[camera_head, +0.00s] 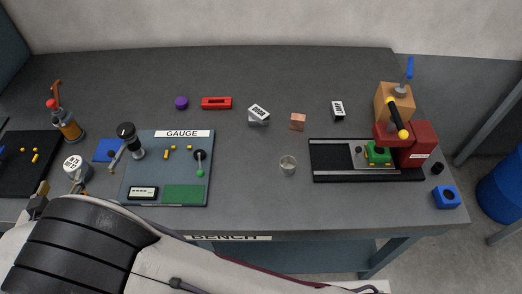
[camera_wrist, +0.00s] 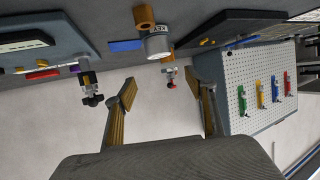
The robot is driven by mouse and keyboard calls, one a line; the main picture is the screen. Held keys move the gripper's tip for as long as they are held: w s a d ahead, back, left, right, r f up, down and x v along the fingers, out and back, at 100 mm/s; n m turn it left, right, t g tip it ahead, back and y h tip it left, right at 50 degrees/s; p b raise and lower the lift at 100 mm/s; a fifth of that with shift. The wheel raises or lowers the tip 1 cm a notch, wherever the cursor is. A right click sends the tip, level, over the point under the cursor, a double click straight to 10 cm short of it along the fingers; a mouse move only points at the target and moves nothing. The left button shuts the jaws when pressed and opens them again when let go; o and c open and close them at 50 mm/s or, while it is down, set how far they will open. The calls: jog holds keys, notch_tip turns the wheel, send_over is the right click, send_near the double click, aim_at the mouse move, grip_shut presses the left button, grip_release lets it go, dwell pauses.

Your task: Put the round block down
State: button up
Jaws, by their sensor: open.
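My gripper (camera_head: 62,188) is at the lower left in the head view, partly hidden by my arm. In the wrist view my gripper (camera_wrist: 168,90) shows two yellowish fingers spread wide, with nothing between them. A small purple round piece (camera_head: 181,103) lies on the bench behind the gauge board, well away from the gripper. A white round piece with a printed label (camera_head: 76,167) stands just beyond the fingers; it also shows in the wrist view (camera_wrist: 157,43). I cannot tell which of these is the round block.
The gauge board (camera_head: 168,194) carries a dial stand and a green pad. A red press (camera_head: 415,143) stands right. A clear cup (camera_head: 288,165) is mid-bench. Bare bench lies around the cup.

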jog(key=w+d+r+g+y, duration=0.1)
jog(key=w+d+r, duration=0.3)
jog(key=w+r, duration=0.25)
jog(key=w+d+r+y, duration=0.1)
jog(key=w+d+r, duration=0.35)
jog(key=r, duration=0.25)
jog(key=w+d+r+g, duration=0.15)
jog(key=d+r, duration=0.25)
jog(key=d, duration=0.4)
jog(key=w+d+r+g, duration=0.1)
jog(key=w+d+r, duration=0.1)
jog(key=d+r, duration=0.45)
jog(key=s+d+f+m+h, duration=0.1)
jog(key=s+d, duration=0.3)
jog(key=d, duration=0.7)
jog(key=s+d+h, duration=0.1)
jog(key=s+d, duration=0.2)
jog(key=d, duration=0.8)
jog(key=s+d+f+m+g+h, duration=0.1)
jog(key=s+d+f+h, duration=0.1)
jog(key=s+d, duration=0.6)
jog(key=s+d+f+m+g+h, duration=0.2)
jog(key=s+d+f, duration=0.3)
jog(key=s+d, duration=0.4)
jog(key=d+h, duration=0.1)
jog(key=d, duration=0.2)
jog(key=shift+d+f, duration=0.15)
